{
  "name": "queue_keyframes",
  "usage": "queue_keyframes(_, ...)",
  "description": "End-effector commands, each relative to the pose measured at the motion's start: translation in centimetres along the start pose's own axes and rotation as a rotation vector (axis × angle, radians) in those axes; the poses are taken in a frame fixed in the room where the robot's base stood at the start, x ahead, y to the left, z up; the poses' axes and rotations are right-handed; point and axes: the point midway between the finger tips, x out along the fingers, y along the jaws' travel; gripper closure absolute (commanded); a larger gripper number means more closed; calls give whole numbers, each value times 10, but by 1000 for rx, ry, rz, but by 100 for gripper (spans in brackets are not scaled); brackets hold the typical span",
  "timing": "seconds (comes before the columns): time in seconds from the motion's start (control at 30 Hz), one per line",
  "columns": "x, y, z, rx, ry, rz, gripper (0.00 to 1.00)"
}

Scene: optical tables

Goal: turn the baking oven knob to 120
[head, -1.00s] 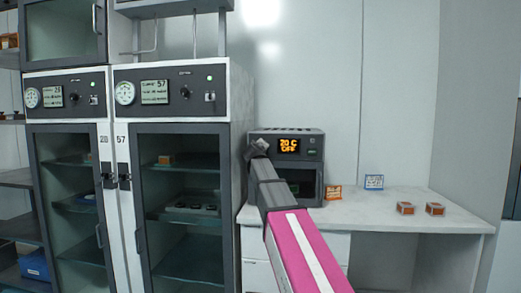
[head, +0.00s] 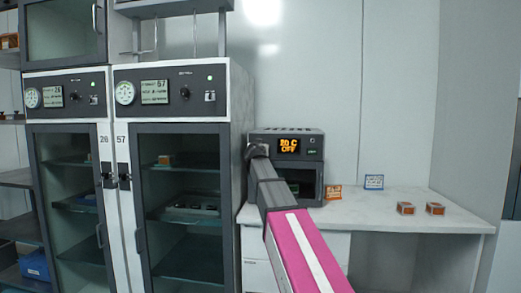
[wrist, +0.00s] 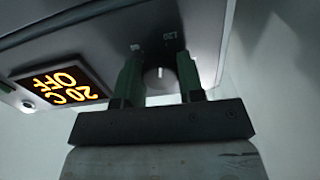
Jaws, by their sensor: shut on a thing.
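The baking oven (head: 318,150) is a small dark box on the white bench, with an orange display (head: 289,146) reading 20 C OFF. The display also shows upside down in the wrist view (wrist: 62,84). The oven knob (wrist: 159,73) sits between my two fingers in the wrist view, with a pale pointer mark on it and small scale marks on the panel around it. My gripper (wrist: 159,78) is shut on the knob. In the head view my gripper (head: 258,150) is at the oven's front left and hides the knob.
Two tall glass-door cabinets (head: 180,100) stand close on the left of the oven. Small orange boxes (head: 405,208) and little signs (head: 374,182) are on the bench (head: 380,207) to the right. The bench middle is mostly clear.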

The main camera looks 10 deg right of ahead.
Motion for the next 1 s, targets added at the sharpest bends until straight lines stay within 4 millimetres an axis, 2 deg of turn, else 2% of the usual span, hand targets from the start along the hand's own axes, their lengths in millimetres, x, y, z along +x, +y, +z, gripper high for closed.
queue_keyframes(0.4, -1, 1, 2, 232, -4, 3, 88)
queue_keyframes(1.0, -1, 1, 2, 280, -5, 3, 88)
